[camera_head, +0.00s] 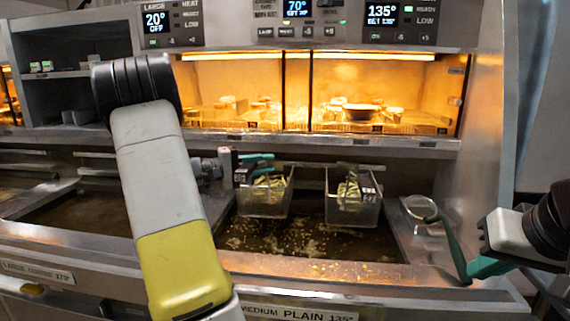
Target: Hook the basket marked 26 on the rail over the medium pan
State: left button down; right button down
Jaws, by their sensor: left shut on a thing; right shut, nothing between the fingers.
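Two clear-walled baskets with pale sticks of food are over the medium pan (300,245), whose front label reads MEDIUM PLAIN 135. My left gripper (257,163) is shut at the handle end of the left basket (265,203), at its upper back; its small dark tag is too blurred to read. The right basket (352,211) has a tag that looks like 27. The rail (310,166) runs behind the baskets, and I cannot tell whether the left basket rests on it. My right gripper (478,268) is shut and empty at the far right.
A large pan (85,215) is at the left, partly hidden by my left arm. A lit warming cabinet (385,85) stands behind the rail. The front counter edge runs below the pans.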

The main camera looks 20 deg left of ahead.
pick_arm(q)
jog(key=c, duration=1.2)
grip_release()
jog(key=shift+o, duration=0.2)
